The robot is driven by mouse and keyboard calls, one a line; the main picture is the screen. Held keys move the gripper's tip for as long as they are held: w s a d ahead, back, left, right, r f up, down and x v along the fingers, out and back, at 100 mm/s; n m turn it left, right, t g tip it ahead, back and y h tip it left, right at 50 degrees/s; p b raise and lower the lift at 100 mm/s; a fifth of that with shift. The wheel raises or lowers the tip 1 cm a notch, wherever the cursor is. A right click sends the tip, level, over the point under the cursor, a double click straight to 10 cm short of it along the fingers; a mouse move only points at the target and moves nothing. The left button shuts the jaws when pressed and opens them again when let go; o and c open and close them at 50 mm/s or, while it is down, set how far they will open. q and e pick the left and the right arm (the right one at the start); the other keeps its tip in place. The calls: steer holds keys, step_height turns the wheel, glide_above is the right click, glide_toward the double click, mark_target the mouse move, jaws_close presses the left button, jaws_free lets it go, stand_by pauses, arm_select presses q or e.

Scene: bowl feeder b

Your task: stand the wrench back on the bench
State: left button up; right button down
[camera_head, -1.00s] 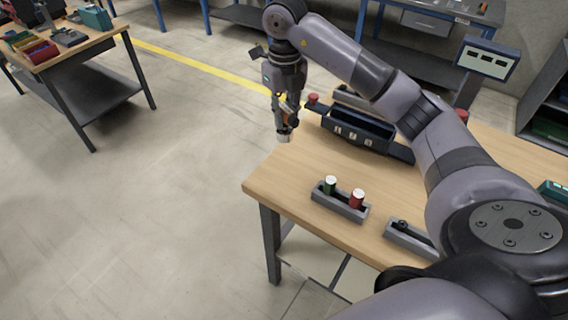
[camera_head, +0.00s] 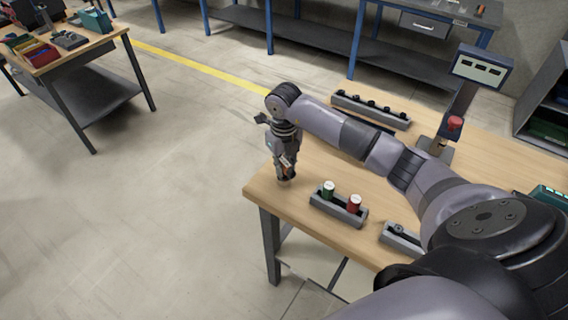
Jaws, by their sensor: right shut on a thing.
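The wooden bench (camera_head: 385,190) fills the right half of the head view. My right gripper (camera_head: 285,178) points down, low over the bench's left part near its left edge. It is shut on a small pale-ended thing, taken to be the wrench; the fingers hide most of it and its shape is unclear. I cannot tell whether its lower end touches the bench top. My left gripper is not in view.
Another grey holder (camera_head: 402,238), a long rack (camera_head: 370,110) and a display post (camera_head: 482,66) with a red button (camera_head: 455,124) are also on the bench.

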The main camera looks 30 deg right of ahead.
steer(key=shift+f, duration=0.1)
steer(key=c, duration=1.5)
jaws_free()
step_height(320, 180, up, 11)
steer(key=b, duration=0.3)
steer(key=shift+r+b, duration=0.2)
steer(key=shift+b, duration=0.15)
steer(key=shift+r, duration=0.5)
